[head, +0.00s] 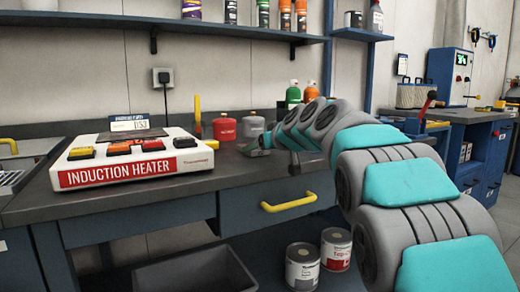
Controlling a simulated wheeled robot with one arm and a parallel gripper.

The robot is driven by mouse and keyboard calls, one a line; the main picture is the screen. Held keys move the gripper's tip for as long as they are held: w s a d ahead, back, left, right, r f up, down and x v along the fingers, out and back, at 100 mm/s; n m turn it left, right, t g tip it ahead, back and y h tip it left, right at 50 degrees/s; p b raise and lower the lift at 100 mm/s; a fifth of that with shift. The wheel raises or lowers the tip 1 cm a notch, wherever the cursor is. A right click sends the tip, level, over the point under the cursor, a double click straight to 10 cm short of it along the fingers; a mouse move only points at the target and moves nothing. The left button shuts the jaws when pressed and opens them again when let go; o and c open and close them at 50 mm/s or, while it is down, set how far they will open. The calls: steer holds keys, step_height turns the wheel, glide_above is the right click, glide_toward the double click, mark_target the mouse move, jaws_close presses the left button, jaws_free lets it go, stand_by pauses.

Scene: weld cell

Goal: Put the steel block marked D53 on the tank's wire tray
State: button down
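The induction heater (135,165) is a white unit with a red front label, on the grey bench. A small card (130,123) with a blue header stands at its back; its marking looks like D53 but is small. A dark flat plate (132,136) lies in front of the card. I cannot make out a separate steel block. At the left edge is part of a tank with a wire tray (10,178) and a yellow handle (8,145). My gripper (256,148) is low over the bench, right of the heater; its fingers are too small and turned away to read.
A red canister (224,128) and a grey canister (253,126) stand behind my gripper. A yellow post (197,115) rises behind the heater. Bottles line the shelf (150,22) above. Two cans and a dark bin (195,270) sit below the bench. The bench front between heater and arm is clear.

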stand_by(0.3)
jaws_free()
steer(key=shift+f, duration=0.1)
steer(key=b+v, duration=0.1)
steer(key=v, duration=1.1)
